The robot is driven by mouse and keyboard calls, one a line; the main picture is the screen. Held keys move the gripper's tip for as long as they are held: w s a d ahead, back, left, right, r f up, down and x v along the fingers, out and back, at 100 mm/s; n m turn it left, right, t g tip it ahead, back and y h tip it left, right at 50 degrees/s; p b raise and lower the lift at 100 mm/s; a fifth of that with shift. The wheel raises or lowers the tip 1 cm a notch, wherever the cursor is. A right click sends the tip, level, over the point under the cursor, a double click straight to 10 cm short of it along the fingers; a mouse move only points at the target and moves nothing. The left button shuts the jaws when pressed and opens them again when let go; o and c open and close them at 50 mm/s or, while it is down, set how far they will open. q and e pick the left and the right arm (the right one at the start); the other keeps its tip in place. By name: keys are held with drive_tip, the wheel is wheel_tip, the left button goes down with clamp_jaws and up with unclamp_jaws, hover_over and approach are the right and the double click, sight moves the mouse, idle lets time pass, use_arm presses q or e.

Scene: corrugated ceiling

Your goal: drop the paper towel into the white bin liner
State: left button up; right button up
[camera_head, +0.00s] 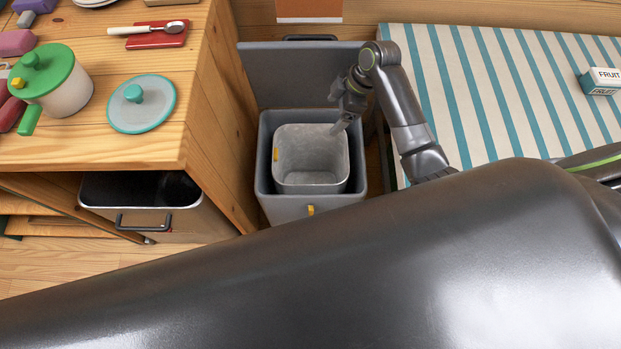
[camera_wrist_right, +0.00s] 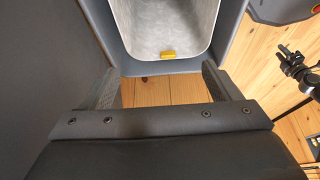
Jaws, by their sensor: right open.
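The white bin liner (camera_head: 312,180), a pale square tub with a yellow tab, stands inside the grey bin (camera_head: 262,185). In the right wrist view the liner (camera_wrist_right: 165,28) shows at the top. My right gripper (camera_head: 340,126) is over the liner's far right rim. In the right wrist view this gripper (camera_wrist_right: 157,82) has its fingers wide apart, with nothing between them. I cannot make out a paper towel in either view; the visible inside of the liner looks bare. A dark jointed part at the right wrist view's edge seems to be my left gripper (camera_wrist_right: 298,70); its jaws are unclear.
The bin's grey lid (camera_head: 290,70) stands open behind it. A striped surface (camera_head: 460,80) on the right holds a fruit carton (camera_head: 602,82).

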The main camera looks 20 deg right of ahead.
drive_tip(key=v, duration=0.5)
idle(0.5)
